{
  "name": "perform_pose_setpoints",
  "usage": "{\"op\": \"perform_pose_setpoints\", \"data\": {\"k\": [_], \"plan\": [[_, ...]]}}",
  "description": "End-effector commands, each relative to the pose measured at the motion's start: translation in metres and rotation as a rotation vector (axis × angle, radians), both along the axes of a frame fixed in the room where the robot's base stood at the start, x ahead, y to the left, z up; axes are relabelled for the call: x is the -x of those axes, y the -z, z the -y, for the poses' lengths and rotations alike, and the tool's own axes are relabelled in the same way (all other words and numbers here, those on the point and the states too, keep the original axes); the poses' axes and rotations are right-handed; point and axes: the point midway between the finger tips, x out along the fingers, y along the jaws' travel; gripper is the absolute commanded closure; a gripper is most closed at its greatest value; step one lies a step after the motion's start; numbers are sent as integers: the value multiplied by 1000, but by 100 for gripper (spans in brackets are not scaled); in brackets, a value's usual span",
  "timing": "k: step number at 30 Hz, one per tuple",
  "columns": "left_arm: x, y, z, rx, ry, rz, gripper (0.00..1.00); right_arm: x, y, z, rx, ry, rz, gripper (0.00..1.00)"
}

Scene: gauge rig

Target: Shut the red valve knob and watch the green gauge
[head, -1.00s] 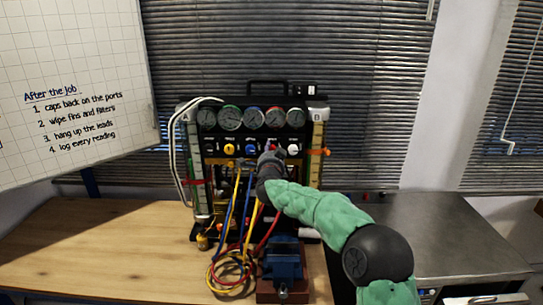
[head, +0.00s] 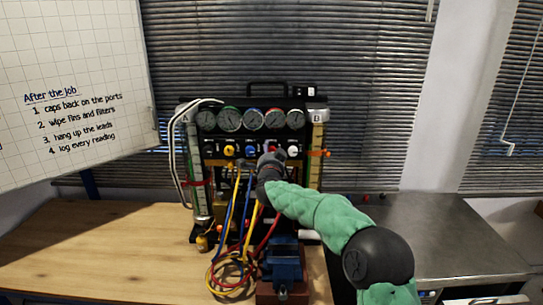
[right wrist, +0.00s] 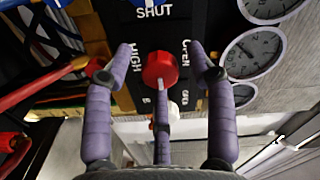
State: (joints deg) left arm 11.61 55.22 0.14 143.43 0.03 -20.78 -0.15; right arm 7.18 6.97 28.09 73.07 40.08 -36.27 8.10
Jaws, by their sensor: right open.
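The red valve knob (right wrist: 160,69) sits on a black panel marked SHUT, OPEN and HIGH in the right wrist view. In the head view its top (head: 272,145) just shows above my right gripper (head: 268,160). In the right wrist view the gripper's three fingers (right wrist: 162,62) are spread open. Two tips stand either side of the knob and the third overlaps its lower edge; I cannot tell whether any touches. The green-rimmed gauge (head: 230,119) is second from the left in the gauge row, unobstructed; its needle is too small to read. My left gripper is out of view.
Yellow (head: 229,150), blue (head: 250,150) and white (head: 293,152) knobs flank the red one. Coloured hoses (head: 232,272) hang and coil in front of the rig. A blue vise (head: 284,262) stands below my right forearm. The wooden bench (head: 90,245) is clear at left.

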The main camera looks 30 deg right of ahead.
Motion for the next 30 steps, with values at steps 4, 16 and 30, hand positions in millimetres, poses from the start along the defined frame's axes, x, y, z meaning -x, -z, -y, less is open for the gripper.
{"op": "perform_pose_setpoints", "data": {"k": [4,16,30], "plan": [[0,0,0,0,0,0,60,6,-1,-4,0,-1,0,44],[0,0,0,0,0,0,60,60,-1,-37,-1,-1,1,44],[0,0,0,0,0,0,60,101,0,-62,0,0,0,44]]}}
